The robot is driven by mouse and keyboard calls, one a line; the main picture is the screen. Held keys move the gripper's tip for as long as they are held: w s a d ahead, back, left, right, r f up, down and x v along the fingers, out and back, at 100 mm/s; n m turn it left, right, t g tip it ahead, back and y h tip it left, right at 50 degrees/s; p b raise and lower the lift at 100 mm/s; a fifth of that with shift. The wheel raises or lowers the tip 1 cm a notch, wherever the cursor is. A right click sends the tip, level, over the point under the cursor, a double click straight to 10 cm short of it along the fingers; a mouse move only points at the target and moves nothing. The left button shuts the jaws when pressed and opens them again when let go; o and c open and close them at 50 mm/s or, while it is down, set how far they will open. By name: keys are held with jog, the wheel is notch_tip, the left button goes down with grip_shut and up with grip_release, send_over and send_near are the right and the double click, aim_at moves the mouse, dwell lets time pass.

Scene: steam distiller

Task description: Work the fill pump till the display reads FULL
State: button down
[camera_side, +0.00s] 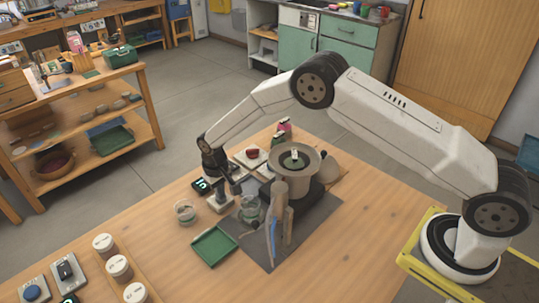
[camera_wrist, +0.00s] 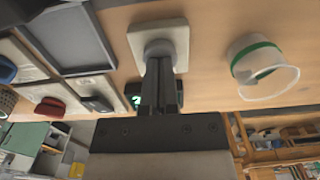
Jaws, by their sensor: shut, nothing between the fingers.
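My gripper (camera_side: 226,180) is shut and empty, pointing down at the pump. The fill pump (camera_side: 220,203) appears as a pale square base with a grey round top. In the wrist view the pump (camera_wrist: 158,35) lies right at the tips of my closed fingers (camera_wrist: 160,72), which hide part of it; I cannot tell whether they touch. The small dark display (camera_side: 200,185) behind the pump shows green characters, too small to read surely. It is partly hidden behind my fingers in the wrist view (camera_wrist: 137,100). The steam distiller (camera_side: 293,173) stands right of my gripper.
A glass cup with a green band (camera_side: 185,212) stands left of the pump. A glass vessel (camera_side: 250,212) stands to its right, close to my gripper. A green tray (camera_side: 213,247) lies in front. White-lidded jars (camera_side: 118,266) stand at the front left. A red control (camera_side: 252,153) sits behind.

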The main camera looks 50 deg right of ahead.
jog(key=shift+r, duration=2.65)
jog(key=shift+s+d+r, duration=0.2)
jog(key=shift+d+r, duration=0.05)
jog(key=shift+r, duration=0.15)
jog(key=s+d+r+t, duration=0.1)
jog(key=s+d+r, duration=0.6)
jog(key=s+r, duration=0.3)
jog(key=s+d, duration=0.2)
jog(key=s, duration=0.6)
jog(key=s+d+r+t, duration=0.1)
jog(key=s+d, duration=0.1)
jog(key=s, duration=0.6)
jog(key=shift+s+d+t, duration=0.2)
jog(key=shift+d+t, duration=0.05)
jog(key=shift+t, duration=0.05)
